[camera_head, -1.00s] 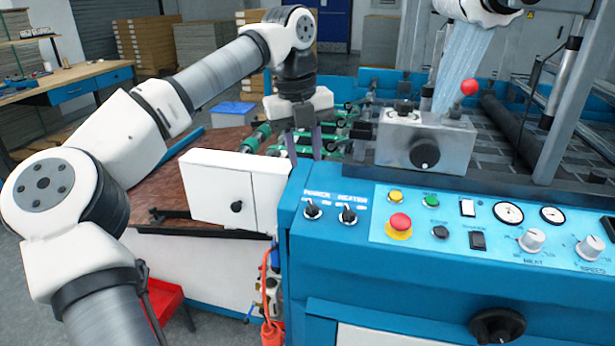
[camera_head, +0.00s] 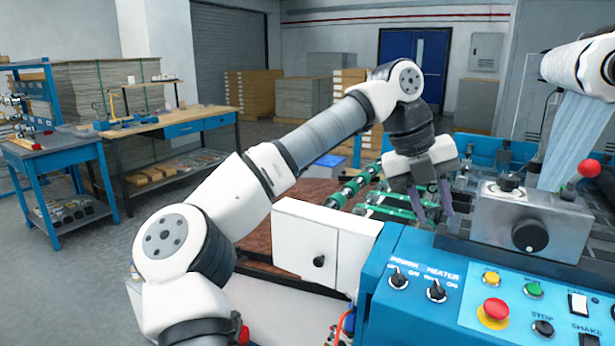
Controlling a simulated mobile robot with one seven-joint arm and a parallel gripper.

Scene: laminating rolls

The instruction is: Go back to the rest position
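My arm reaches in from the bottom left of the view, bent at the elbow. My gripper (camera_head: 431,207) hangs pointing down over the blue laminating machine (camera_head: 400,320), behind its white side box (camera_head: 340,240). Its two dark fingers are apart, with nothing seen between them. Green rollers (camera_head: 365,190) of the machine lie behind and to the left of the fingers. Whether the fingertips touch anything cannot be told.
The control panel (camera_head: 545,325), with a red button (camera_head: 494,312), fills the lower right. A grey housing with a black knob (camera_head: 530,235) stands right of my gripper. Workbenches (camera_head: 160,125) stand at the left. Grey floor (camera_head: 95,290) is clear there.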

